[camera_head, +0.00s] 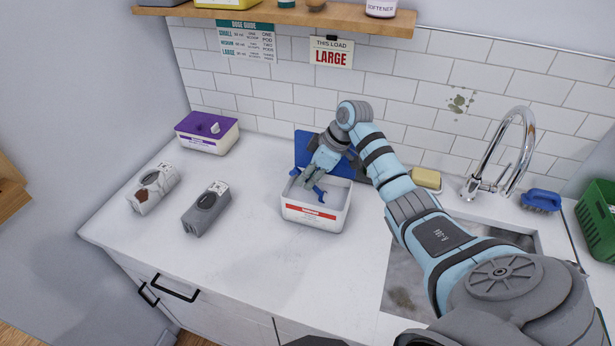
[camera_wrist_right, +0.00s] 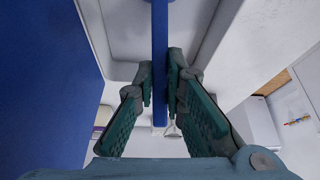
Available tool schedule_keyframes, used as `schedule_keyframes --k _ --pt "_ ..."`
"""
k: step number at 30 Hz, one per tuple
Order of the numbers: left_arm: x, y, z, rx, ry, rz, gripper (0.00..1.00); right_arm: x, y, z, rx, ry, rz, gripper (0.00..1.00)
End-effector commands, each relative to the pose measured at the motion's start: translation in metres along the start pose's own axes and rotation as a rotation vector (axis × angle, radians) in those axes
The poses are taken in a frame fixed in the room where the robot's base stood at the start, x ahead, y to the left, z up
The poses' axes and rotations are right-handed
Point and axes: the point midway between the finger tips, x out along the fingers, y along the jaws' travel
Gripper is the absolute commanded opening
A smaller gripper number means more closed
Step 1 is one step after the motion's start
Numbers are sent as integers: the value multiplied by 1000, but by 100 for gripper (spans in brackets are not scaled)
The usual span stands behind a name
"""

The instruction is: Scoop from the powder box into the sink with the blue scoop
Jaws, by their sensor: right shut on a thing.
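The white powder box (camera_head: 312,222) with a red label stands open on the counter, its blue lid (camera_head: 303,148) raised at the back. My right gripper (camera_head: 310,186) is over the box opening and shut on the blue scoop (camera_head: 319,194). The scoop's blue handle (camera_wrist_right: 160,60) runs between the fingers (camera_wrist_right: 160,92) in the right wrist view. I cannot tell whether the scoop bowl holds powder. The sink (camera_head: 402,275) lies to the right, partly hidden by my right arm. My left gripper is not in view.
A purple-lidded tub (camera_head: 208,135), a stained pale carton (camera_head: 152,190) and a grey carton (camera_head: 206,210) stand left on the counter. A faucet (camera_head: 500,155), yellow sponge (camera_head: 427,178), blue brush (camera_head: 541,200) and green basket (camera_head: 598,220) are right. The front-left counter is clear.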

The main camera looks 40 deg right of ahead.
Motion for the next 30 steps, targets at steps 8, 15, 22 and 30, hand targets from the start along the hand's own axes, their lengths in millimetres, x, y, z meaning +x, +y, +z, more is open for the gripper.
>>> schedule_keyframes --k 8,15,22,30 --pt "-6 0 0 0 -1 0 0 -7 0 -3 0 0 0 0" --pt "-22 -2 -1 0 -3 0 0 -32 0 -16 -2 2 2 0" --pt "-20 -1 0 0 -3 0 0 -55 0 -27 -1 1 1 0" --pt "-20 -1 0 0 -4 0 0 -84 0 -42 -1 2 2 0"
